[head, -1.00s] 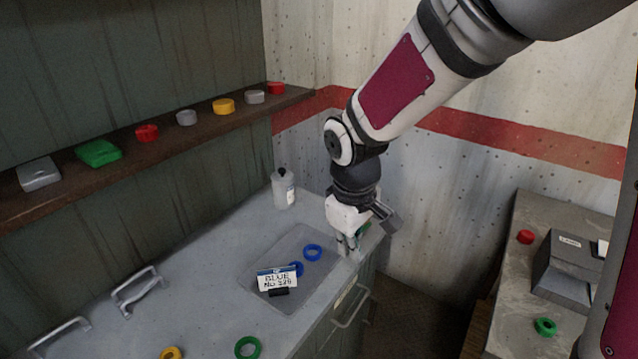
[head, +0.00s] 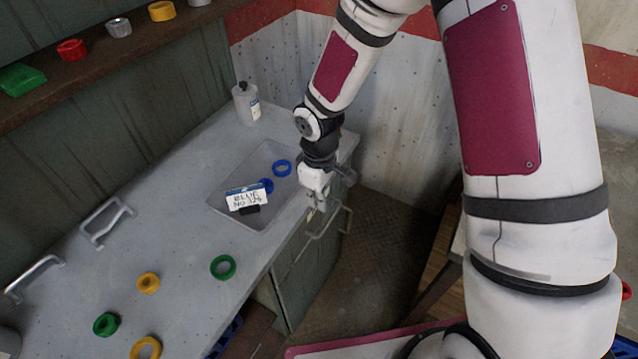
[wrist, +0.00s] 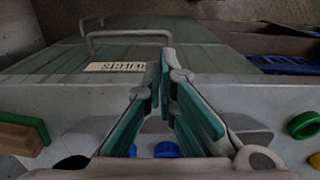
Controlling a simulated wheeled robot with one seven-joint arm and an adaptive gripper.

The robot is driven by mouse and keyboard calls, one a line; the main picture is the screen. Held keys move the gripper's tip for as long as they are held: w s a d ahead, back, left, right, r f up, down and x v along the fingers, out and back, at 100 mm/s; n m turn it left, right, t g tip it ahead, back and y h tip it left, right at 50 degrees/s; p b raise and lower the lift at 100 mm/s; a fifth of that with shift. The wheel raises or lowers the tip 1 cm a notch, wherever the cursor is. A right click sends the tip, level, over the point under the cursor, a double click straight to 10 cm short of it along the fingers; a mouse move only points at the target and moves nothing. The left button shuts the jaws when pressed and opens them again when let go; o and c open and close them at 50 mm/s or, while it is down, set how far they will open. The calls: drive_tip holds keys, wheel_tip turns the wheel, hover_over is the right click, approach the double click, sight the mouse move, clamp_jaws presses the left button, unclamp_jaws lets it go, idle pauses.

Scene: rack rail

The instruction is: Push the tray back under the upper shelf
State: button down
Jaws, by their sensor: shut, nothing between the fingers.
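The shallow grey tray (head: 240,222) lies on the counter and holds blue rings (head: 281,168). A card reading BLUE (head: 246,197) with a black clip stands at its near left side. The upper shelf (head: 98,68) runs along the green wall, above the back of the counter. My gripper (head: 313,212) is shut and empty, pointing down at the counter's front edge, just right of the tray. I cannot tell if it touches the tray. In the wrist view, my gripper's fingertips (wrist: 167,62) meet before the cabinet front, and a blue ring (wrist: 166,149) shows below them.
A white bottle (head: 246,104) stands behind the tray. Green (head: 223,267) and yellow (head: 148,282) rings lie on the near counter. Handles (head: 106,222) stand up at the back left. A drawer handle (head: 322,228) projects from the cabinet front below my gripper. Several items sit on the shelf.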

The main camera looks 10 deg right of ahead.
sight(304, 204)
drive_tip(key=shift+w+a+f, duration=0.2)
drive_tip(key=shift+w+a, duration=0.4)
drive_tip(key=shift+a, duration=0.2)
drive_tip(key=shift+w+a+f, duration=0.15)
drive_tip(key=shift+w+a, duration=0.45)
drive_tip(key=shift+a, duration=0.2)
drive_tip(key=w+a+b, duration=0.4)
drive_tip(key=a, duration=0.1)
drive_tip(key=w+a+b, duration=0.3)
drive_tip(key=w+a, duration=0.2)
drive_tip(key=a, duration=0.1)
drive_tip(key=w+a+b, duration=0.4)
drive_tip(key=a, duration=0.2)
drive_tip(key=shift+w+a+f+b, duration=0.1)
drive_tip(key=shift+w+a+b, duration=0.1)
drive_tip(key=shift+w+b, duration=0.15)
drive_tip(key=shift+a, duration=0.15)
